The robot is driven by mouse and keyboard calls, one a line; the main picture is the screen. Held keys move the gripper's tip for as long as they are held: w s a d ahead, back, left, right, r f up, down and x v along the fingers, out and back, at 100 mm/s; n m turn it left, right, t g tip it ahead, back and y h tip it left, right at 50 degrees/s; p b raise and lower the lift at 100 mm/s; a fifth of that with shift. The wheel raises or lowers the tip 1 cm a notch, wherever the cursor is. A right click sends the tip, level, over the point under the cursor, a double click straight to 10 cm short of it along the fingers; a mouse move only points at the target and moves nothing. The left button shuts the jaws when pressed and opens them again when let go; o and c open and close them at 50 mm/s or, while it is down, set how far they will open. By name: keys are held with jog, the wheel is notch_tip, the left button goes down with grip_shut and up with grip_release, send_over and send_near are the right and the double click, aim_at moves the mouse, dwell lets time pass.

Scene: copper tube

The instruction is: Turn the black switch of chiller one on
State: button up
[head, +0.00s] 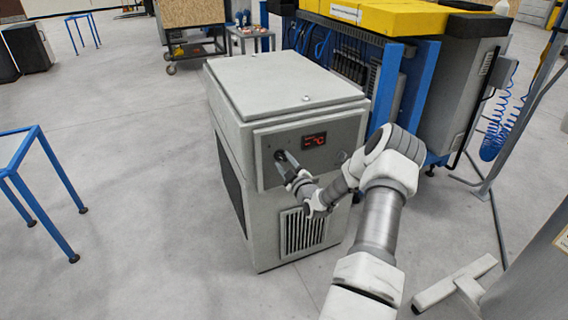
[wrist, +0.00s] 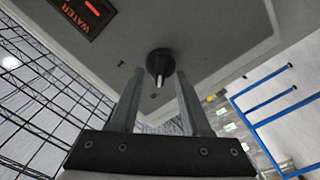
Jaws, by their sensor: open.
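The chiller (head: 290,78) is a grey box with a dark grey front panel. A red-lit display (head: 314,140) sits on the panel; it also shows in the wrist view (wrist: 88,12), with the word WATER. In the wrist view the round black switch (wrist: 159,62) carries a pale pointer mark, directed toward the gripper's base. My gripper (wrist: 159,74) is open, with one finger on each side of the switch in that view. I cannot tell whether the fingers touch it. In the head view my gripper (head: 284,157) is at the panel's left part and largely covers the switch.
A blue-framed rack (head: 388,85) with yellow boxes on top (head: 400,17) stands close behind the chiller to the right. A blue-legged table (head: 40,150) is at the left. The floor left of the chiller is clear. A vent grille (head: 302,232) is low on the chiller's front.

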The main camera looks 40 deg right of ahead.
jog(key=shift+w, duration=0.3)
grip_shut()
